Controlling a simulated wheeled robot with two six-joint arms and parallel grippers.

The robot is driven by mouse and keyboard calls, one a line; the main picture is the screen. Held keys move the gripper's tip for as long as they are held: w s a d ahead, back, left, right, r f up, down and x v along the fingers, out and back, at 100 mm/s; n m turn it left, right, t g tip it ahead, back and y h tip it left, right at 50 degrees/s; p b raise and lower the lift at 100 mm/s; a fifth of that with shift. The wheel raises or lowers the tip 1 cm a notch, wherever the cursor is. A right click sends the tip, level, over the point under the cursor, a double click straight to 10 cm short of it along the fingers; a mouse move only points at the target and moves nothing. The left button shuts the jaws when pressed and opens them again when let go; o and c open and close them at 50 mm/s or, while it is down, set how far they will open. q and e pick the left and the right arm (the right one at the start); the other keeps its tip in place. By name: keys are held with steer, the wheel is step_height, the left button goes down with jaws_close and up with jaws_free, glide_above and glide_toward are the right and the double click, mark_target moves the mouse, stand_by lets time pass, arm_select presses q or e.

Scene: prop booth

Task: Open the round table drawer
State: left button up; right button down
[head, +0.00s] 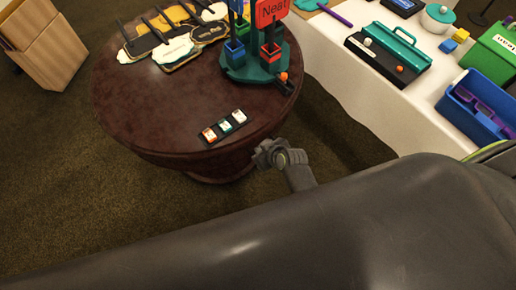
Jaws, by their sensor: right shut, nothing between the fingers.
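The round table (140,100) is dark reddish brown and stands in the upper middle of the head view. Its rim and side face toward me, but I cannot make out a drawer front or handle on it. My right gripper (264,153) is at the near right edge of the table, beside the rim. Its fingers are shut with nothing between them, and I cannot tell whether they touch the table. My own dark arm fills the lower part of the view. My left gripper is not in view.
On the table are a black strip with three small blocks (224,126), a teal stand with cups (250,65) and several cut-out signs (172,51). A white-clothed table (352,85) with boxes stands at right. Cardboard boxes (52,50) stand at left. Carpet (60,190) is clear at lower left.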

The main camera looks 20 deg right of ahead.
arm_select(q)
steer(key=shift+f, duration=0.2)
arm_select(e)
steer(key=shift+x, duration=1.15)
